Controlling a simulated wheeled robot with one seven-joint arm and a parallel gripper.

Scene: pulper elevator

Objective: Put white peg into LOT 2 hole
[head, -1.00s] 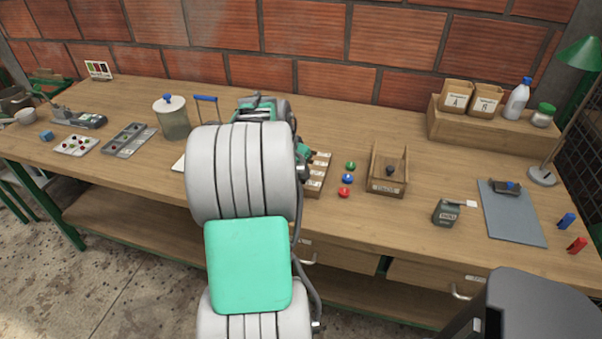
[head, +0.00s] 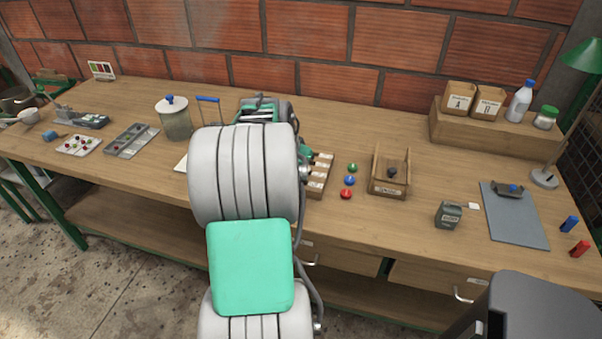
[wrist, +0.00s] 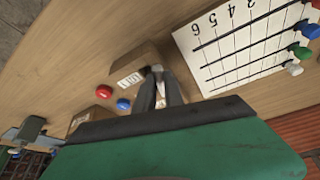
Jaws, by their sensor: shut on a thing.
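My gripper (wrist: 158,84) is shut on a small pale piece, seemingly the white peg (wrist: 158,69), mostly hidden between the fingers. In the wrist view the fingertips are over or beside the end of a wooden block (wrist: 146,56) with a white label; I cannot tell whether they touch it.
Red (head: 346,194), blue (head: 349,180) and green (head: 352,168) round pieces lie right of the block, before a wooden tray (head: 388,190). A numbered white board (wrist: 245,45) with coloured pegs along one edge is close to the gripper. A lidded jar (head: 176,122) stands to the left.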

